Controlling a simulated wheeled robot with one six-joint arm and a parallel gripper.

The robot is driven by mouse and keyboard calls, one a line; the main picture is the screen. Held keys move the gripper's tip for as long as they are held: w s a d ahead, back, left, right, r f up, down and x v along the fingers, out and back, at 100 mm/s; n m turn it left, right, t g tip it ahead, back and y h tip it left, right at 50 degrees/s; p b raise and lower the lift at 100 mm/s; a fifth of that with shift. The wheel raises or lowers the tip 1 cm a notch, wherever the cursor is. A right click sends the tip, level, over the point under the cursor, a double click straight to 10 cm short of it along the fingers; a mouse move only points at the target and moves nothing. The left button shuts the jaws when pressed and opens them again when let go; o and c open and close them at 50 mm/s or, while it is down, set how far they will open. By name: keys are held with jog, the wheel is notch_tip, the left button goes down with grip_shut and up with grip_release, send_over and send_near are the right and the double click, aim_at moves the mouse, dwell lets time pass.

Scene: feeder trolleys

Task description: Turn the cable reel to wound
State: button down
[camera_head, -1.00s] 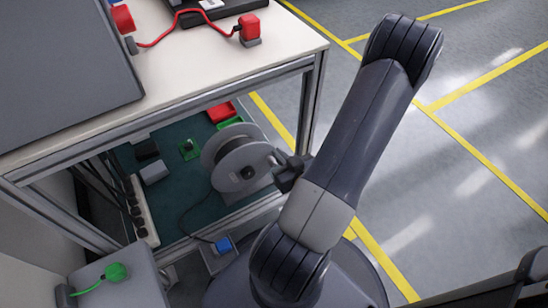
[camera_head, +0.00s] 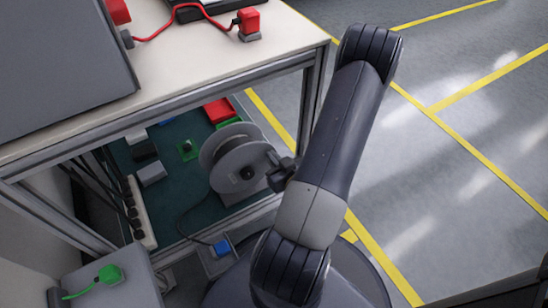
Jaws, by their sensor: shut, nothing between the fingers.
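The cable reel (camera_head: 236,160) is a grey spool with two round flanges and a dark hub. It stands on the green lower shelf of the trolley, under the worktop. A dark cable runs from it down to a blue plug (camera_head: 221,247) at the shelf's front. My gripper (camera_head: 272,171) is shut at the right edge of the reel's front flange. It looks very close to the flange or touching it; I cannot tell which. Part of the gripper is hidden behind my arm, and the reel's crank is not clearly visible.
The trolley's metal post (camera_head: 307,108) stands just right of the reel, close to my arm. The worktop (camera_head: 205,70) is above, with a red plug (camera_head: 248,22). A power strip (camera_head: 143,213) and small boxes lie left on the shelf. Open floor is at right.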

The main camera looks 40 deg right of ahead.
jog(key=shift+d+f+m, duration=0.2)
jog(key=shift+f+m, duration=0.05)
jog(key=shift+m, duration=0.05)
jog(key=shift+f, duration=0.1)
